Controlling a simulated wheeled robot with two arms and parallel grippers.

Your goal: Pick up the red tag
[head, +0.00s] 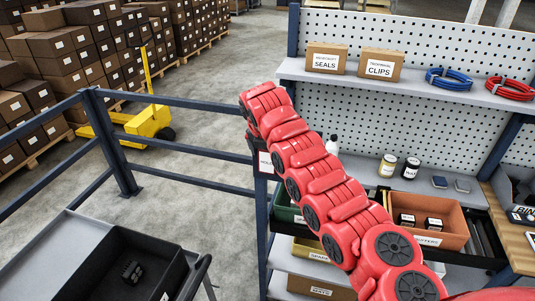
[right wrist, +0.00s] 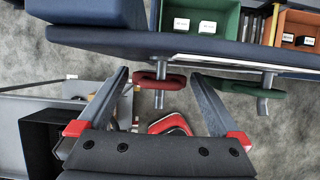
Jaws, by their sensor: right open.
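In the right wrist view, a red tag (right wrist: 160,81) hangs on a short grey peg at the front edge of a dark blue shelf. My right gripper (right wrist: 159,76) is open, one finger on each side of the red tag, with a gap on both sides. I see no contact. In the head view my red right arm reaches up and left across the shelving, and I cannot make out its fingers or the red tag there. My left gripper is in neither view.
A green tag (right wrist: 253,88) hangs on another peg, close to the right finger. A green bin (right wrist: 225,20) and an orange bin (head: 450,225) stand on the shelf. A black tray (head: 105,268) is at lower left. Blue railing (head: 185,103) crosses the left side.

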